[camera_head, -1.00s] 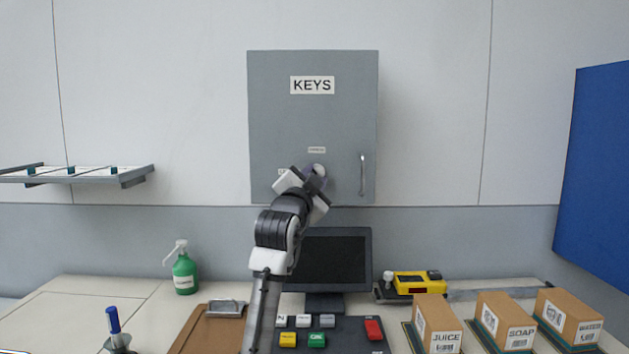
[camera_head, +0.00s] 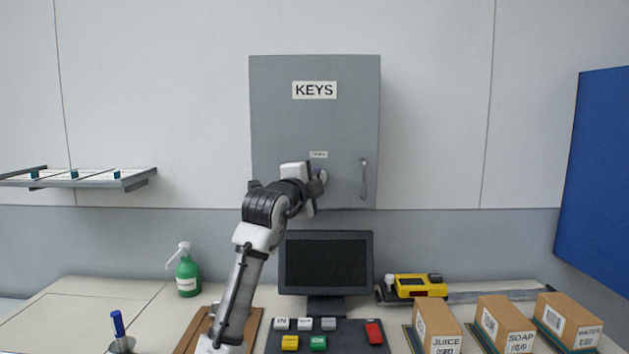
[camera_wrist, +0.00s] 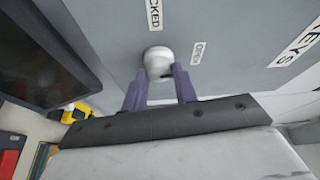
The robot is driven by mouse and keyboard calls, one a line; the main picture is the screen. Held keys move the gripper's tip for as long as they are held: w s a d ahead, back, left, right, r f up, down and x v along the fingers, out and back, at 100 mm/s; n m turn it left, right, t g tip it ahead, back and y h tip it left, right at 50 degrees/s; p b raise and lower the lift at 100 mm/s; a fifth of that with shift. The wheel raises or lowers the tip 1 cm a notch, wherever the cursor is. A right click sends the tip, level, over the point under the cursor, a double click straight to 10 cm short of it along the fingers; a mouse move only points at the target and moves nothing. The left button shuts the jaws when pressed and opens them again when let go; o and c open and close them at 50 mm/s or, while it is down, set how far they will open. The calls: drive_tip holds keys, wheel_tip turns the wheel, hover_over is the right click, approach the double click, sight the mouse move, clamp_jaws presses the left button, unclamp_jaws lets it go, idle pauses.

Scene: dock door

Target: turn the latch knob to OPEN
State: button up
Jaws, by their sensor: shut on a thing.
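The white latch knob (camera_wrist: 158,58) is on the front of the grey key cabinet (camera_head: 280,120). In the wrist view it sits between the purple fingers of my gripper (camera_wrist: 160,78), which is shut on it. An OPEN label (camera_wrist: 197,53) is right of the knob in that view, and a partly cut-off label ending in CKED (camera_wrist: 154,14) is above it. In the head view my gripper (camera_head: 317,182) is at the cabinet's lower middle and mostly hides the knob. I cannot tell which label the knob points to.
A cabinet handle (camera_head: 364,178) is right of my gripper. Several boxes (camera_head: 505,325) stand at right. A shelf (camera_head: 75,179) is at left.

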idle(0.4)
drive_tip(key=o, duration=1)
drive_tip(key=shift+c, duration=0.2)
drive_tip(key=b+v, duration=0.5)
drive_tip(key=v, duration=0.8)
drive_tip(key=shift+s, duration=0.35)
drive_tip(key=shift+a+r, duration=0.1)
drive_tip(key=shift+a, duration=0.15)
